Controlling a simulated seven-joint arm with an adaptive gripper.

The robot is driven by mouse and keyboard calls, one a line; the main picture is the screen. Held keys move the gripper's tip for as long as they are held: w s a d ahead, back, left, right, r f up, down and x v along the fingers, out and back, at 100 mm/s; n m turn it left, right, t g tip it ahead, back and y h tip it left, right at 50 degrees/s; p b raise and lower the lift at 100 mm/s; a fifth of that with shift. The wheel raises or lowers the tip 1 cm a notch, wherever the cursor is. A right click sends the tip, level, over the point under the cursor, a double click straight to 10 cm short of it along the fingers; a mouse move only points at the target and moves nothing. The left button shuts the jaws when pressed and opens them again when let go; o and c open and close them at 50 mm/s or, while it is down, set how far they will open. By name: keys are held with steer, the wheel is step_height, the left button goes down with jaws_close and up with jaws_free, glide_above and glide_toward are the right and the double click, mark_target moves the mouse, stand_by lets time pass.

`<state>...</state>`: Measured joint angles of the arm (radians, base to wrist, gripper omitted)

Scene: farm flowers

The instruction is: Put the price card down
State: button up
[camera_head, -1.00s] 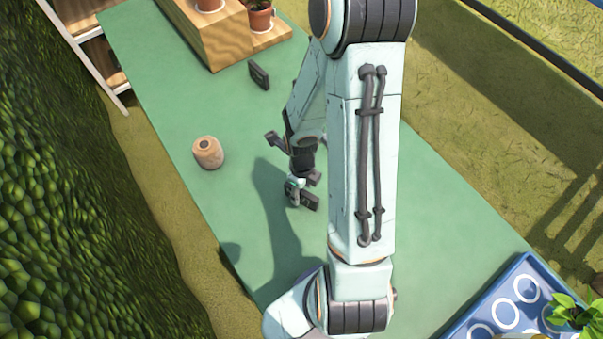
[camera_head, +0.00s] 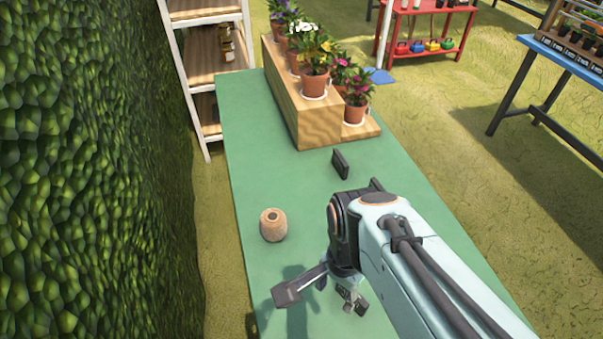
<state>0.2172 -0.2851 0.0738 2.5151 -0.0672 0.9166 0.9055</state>
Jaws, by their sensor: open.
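A small dark upright panel (camera_head: 340,164) stands on the green table (camera_head: 255,165), just in front of the wooden flower stand. It looks like a price card, but its face is not readable. My gripper (camera_head: 352,299) is low over the near part of the table, pointing down, with its fingers partly hidden by my wrist. It is open, and I see no card between the fingers. The panel is well beyond it, farther up the table and apart from it.
A tan, round twine spool or jar (camera_head: 273,225) stands on the table left of my arm. The stepped wooden stand (camera_head: 318,128) holds several potted flowers. A shelf (camera_head: 214,62) is behind at left. The table between spool and stand is clear.

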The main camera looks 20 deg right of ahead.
steer(key=s+a+r+n, duration=0.3)
steer(key=s+n, duration=0.2)
steer(key=n, duration=0.7)
steer(key=shift+n+y, duration=0.3)
steer(key=shift+r, duration=0.1)
stand_by(0.6)
steer(key=shift+o, duration=0.5)
